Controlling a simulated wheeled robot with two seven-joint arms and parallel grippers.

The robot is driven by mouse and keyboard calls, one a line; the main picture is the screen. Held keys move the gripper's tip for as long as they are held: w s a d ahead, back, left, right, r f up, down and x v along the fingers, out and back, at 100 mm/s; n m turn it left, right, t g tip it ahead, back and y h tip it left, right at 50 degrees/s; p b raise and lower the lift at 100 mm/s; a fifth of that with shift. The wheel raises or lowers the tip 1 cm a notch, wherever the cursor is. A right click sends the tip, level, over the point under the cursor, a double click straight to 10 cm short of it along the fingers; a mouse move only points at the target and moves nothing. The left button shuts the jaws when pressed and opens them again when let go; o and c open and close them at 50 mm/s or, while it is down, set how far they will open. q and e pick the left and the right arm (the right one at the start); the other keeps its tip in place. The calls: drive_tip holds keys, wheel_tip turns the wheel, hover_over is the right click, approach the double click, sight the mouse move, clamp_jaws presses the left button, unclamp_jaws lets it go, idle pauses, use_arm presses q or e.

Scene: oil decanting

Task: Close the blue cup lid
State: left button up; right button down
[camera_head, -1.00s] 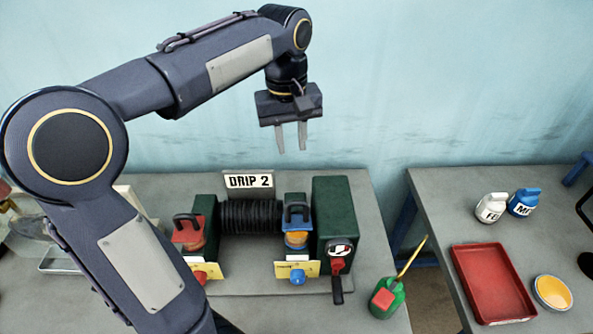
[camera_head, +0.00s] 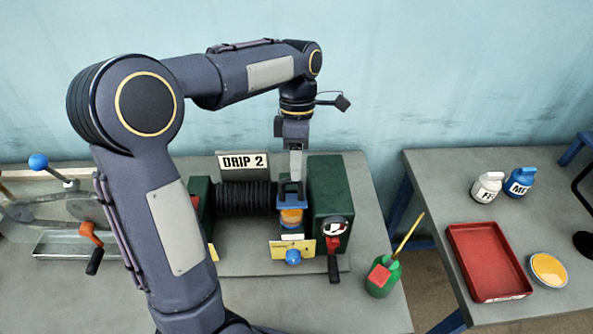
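The blue cup (camera_head: 292,225) sits on the DRIP 2 unit, left of the green box. Orange shows in its mouth, and its blue lid (camera_head: 290,190) stands raised at the back. My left gripper (camera_head: 296,177) points down right above and behind the lid. Its fingers show edge-on as one grey strip, so its opening is hidden. The fingertips come close to the lid's upper edge; I cannot tell whether they touch. My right gripper is not in view.
The green box (camera_head: 334,190) with a black-handled red valve (camera_head: 333,258) stands close on the right. My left arm hides most of the red cup. A red tray (camera_head: 487,262) lies on the right table.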

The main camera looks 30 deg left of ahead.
use_arm(q)
drive_tip(key=shift+x, duration=1.3)
clamp_jaws()
